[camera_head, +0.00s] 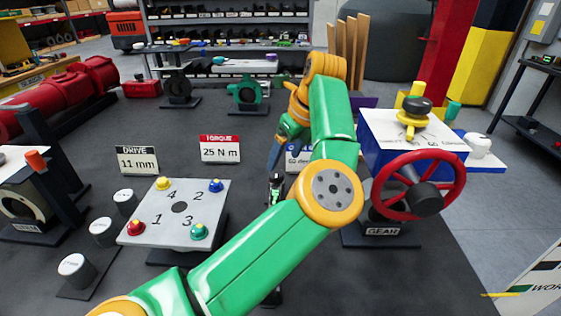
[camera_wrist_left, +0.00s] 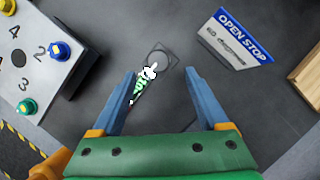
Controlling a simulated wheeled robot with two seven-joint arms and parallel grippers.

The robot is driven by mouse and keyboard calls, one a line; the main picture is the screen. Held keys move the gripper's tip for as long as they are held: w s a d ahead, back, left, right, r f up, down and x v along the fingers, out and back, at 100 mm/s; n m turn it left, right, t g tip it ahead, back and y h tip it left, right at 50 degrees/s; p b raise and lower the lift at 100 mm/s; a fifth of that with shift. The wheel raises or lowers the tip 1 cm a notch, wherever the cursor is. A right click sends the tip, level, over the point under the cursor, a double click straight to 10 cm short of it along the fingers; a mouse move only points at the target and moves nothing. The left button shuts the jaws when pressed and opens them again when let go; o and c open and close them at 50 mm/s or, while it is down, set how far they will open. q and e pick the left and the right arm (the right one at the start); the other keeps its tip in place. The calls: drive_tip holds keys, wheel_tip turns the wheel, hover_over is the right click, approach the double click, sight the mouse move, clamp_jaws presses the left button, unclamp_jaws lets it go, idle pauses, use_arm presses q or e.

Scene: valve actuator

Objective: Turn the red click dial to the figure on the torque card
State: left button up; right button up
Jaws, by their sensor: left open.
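The torque card (camera_head: 220,149) stands on the bench with a red header and reads 25 N m. I cannot pick out a red click dial for certain. A red handwheel (camera_head: 455,190) is on the gear unit at the right, and a small red knob (camera_head: 136,228) sits by figure 1 on the pale plate. My left gripper (camera_head: 285,138) is at mid-bench, pointing down, partly hidden by its arm. In the left wrist view the gripper (camera_wrist_left: 160,74) is open and empty, above a small green-and-white item (camera_wrist_left: 143,85) on the bench. My right gripper is out of view.
The pale numbered plate (camera_head: 180,186) has yellow, blue and green knobs too. A drive card (camera_head: 138,160) reads 11 mm. A blue open-stop card (camera_wrist_left: 232,38) stands near my gripper. The gear unit's blue box (camera_head: 400,155) is at the right. Dark bench surface lies between.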

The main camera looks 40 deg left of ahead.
sight(278, 174)
use_arm(q)
drive_tip(key=x, duration=0.5)
drive_tip(key=shift+s+a+f+p, duration=0.1)
drive_tip(key=shift+s+f+p, duration=0.05)
drive_tip(key=shift+f+p, duration=0.2)
drive_tip(key=shift+r, duration=0.1)
drive_tip(key=c, duration=0.4)
clamp_jaws()
